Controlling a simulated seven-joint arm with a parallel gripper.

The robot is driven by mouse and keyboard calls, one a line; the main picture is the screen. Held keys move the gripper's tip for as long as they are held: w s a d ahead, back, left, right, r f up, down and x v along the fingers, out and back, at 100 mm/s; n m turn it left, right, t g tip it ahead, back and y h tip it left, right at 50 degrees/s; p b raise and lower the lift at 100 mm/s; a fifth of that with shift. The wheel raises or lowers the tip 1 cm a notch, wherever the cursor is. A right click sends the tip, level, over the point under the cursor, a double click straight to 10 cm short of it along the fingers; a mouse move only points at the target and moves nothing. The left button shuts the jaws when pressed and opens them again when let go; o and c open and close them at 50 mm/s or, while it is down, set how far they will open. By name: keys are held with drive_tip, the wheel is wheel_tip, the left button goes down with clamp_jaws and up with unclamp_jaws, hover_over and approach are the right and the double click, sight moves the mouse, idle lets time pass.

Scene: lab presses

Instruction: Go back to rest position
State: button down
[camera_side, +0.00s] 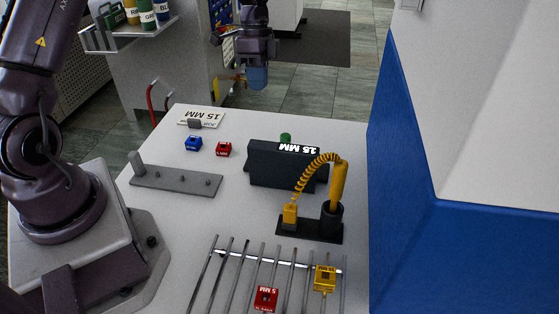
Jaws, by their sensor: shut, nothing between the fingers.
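My gripper (257,84) hangs at the top middle of the side view, pointing down, small and seen against the floor behind the table. Its lower part is blue, under a dark purple wrist. It looks shut and holds nothing that I can see. The fingertips are too small to make out in detail. It is apart from every object on the white table (150,215). The middle stretch of my arm is out of the frame.
A blue block (193,143) and a red block (223,149) sit near a grey pegged plate (176,180). A dark block marked 15 MM (285,165) stands behind a yellow hose fixture (338,185). A metal rack (220,270) holds red and yellow blocks. A blue-white wall (450,240) bounds the right.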

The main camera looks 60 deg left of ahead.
drive_tip(key=s+d+r+n+t+y, duration=0.1)
drive_tip(key=s+d+r+n+t, duration=0.2)
drive_tip(key=s+d+r+n, duration=0.2)
drive_tip(key=s+d+r+n+t+y, duration=0.1)
drive_tip(key=s+d+r+n+t, duration=0.3)
drive_tip(key=s+r, duration=0.6)
drive_tip(key=s+d+n, duration=0.1)
drive_tip(key=s, duration=0.5)
drive_tip(key=shift+s+d+r+y, duration=0.25)
drive_tip(key=shift+s+r+y, duration=0.05)
drive_tip(key=shift+s+r, duration=0.1)
drive_tip(key=shift+f, duration=0.1)
idle(0.4)
